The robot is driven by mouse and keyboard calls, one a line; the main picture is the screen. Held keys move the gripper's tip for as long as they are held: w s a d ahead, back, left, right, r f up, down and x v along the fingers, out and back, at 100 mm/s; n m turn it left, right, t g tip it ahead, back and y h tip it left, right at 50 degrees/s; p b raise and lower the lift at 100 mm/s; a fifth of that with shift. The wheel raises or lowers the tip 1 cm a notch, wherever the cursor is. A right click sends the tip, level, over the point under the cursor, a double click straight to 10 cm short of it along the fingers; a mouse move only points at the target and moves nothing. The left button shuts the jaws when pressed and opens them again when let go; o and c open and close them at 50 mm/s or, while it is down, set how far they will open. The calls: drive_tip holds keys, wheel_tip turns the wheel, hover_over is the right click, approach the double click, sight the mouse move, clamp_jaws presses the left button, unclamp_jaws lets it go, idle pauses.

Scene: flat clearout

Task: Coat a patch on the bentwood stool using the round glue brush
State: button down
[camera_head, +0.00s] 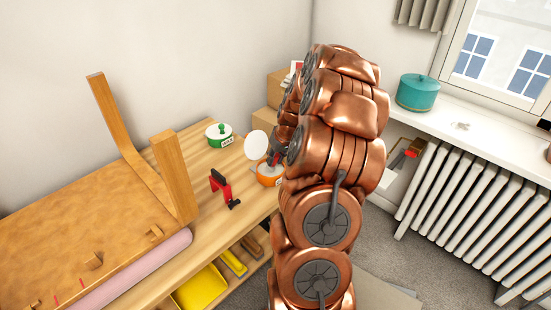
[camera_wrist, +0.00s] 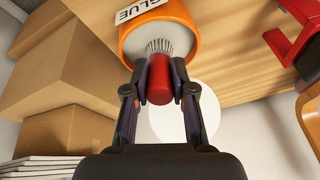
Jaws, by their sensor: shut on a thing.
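My gripper (camera_wrist: 160,88) is shut on the red handle of the round glue brush (camera_wrist: 158,72). The brush's pale bristles point into the mouth of the orange glue pot (camera_wrist: 197,22), labelled GLUE. How deep they reach is not clear. In the head view my gripper (camera_head: 276,157) is just above the orange pot (camera_head: 268,178), and my arm hides part of both. The bentwood stool (camera_head: 70,235) lies on the bench at the left, with two wooden legs sticking up, apart from my gripper.
A red clamp (camera_head: 222,190) stands on the bench (camera_head: 196,158) between stool and pot. A pink roll (camera_head: 140,268) lies along the stool. Cardboard boxes (camera_wrist: 65,90) are close by.

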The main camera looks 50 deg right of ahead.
drive_tip(key=shift+r, duration=3.5)
